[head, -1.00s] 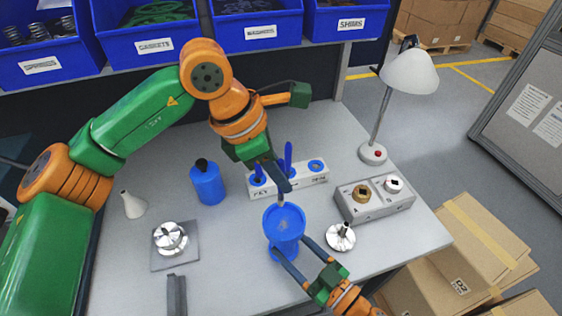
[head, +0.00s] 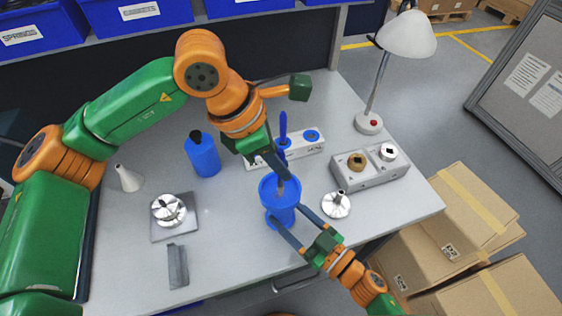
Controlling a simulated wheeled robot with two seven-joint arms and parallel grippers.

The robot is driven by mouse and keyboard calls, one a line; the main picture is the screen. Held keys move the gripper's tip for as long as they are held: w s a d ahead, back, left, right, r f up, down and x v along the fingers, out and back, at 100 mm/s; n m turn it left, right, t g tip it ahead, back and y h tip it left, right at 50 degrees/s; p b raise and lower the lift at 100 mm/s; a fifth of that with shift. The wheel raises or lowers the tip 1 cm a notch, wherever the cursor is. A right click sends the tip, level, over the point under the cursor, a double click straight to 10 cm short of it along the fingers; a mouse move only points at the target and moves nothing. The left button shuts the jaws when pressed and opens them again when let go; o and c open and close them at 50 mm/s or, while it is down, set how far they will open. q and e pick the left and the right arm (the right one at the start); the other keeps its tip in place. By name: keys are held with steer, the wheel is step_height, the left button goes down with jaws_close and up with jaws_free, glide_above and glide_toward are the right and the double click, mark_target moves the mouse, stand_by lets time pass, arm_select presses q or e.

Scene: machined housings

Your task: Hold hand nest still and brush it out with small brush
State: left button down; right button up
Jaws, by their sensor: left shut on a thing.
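The hand nest is a blue cup-shaped holder (head: 279,210) with a wide round rim, upright on the bench's front middle. My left gripper (head: 283,172) comes from above and behind and is shut on the small brush (head: 281,187). Only a short brownish piece of the brush shows, at the nest's mouth; my fingers hide most of it. My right gripper (head: 286,222) reaches in from the front right. Its two fingers lie on either side of the nest's lower part and appear to press against it.
Behind the nest is a white rack (head: 312,146) with blue pieces. A blue bottle (head: 204,158) and a metal part on a plate (head: 159,231) are left. A loose metal part (head: 336,206), a grey block (head: 372,173) and a lamp (head: 408,35) are right. A dark bar (head: 178,266) lies front left.

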arm_select(q)
steer(key=shift+w+a+f, duration=0.2)
steer(key=shift+w, duration=0.45)
steer(key=shift+w+a+f, duration=0.15)
steer(key=shift+w+a, duration=0.05)
steer(key=shift+w, duration=0.4)
step_height(320, 180, up, 7)
steer(key=shift+r, duration=0.15)
